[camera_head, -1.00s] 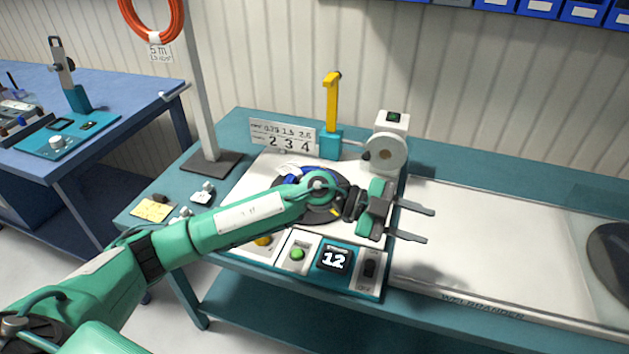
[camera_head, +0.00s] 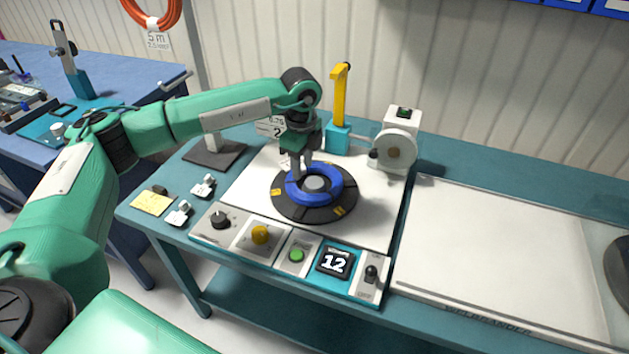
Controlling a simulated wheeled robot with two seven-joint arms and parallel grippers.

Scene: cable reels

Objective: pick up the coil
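The blue coil (camera_head: 331,199) lies flat as a ring on the black round turntable (camera_head: 292,212) of the winding machine, around a grey hub (camera_head: 314,184). My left gripper (camera_head: 301,170) points down at the coil's far left part, its fingertips at or just over the ring. The fingers look close together and partly overlap the coil. I cannot tell whether they touch it or are shut on it. My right gripper is not in view.
The control panel (camera_head: 268,238) with knobs, buttons and a display reading 12 lies in front of the turntable. A yellow lever (camera_head: 340,95) and a white wheel unit (camera_head: 398,140) stand behind. A flat white surface (camera_head: 490,255) to the right is mostly clear.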

